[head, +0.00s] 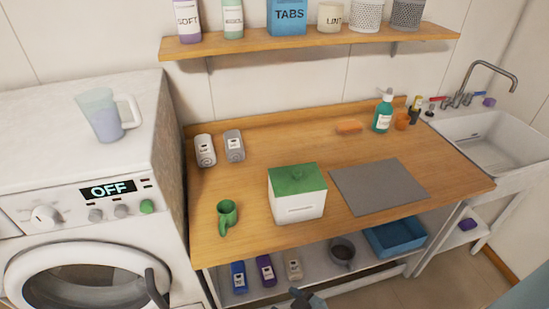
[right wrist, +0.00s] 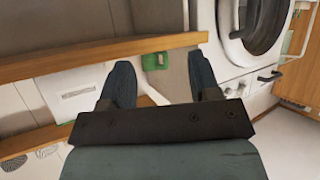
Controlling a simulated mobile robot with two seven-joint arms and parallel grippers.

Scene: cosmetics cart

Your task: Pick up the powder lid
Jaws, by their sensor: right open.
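The green powder lid (head: 298,179) sits on top of a white box (head: 298,207) on the wooden counter, closed flat over it. My right gripper (head: 308,300) shows at the bottom edge of the head view, in front of the counter and below the box, apart from the lid. In the right wrist view its two dark fingers (right wrist: 160,80) are spread wide with nothing between them. My left gripper is not in view.
A green scoop-like cup (head: 227,215) stands left of the box. A grey mat (head: 380,186) lies to its right. A washing machine (head: 90,200) adjoins the counter. A lower shelf holds several bottles and a blue tray (head: 395,238).

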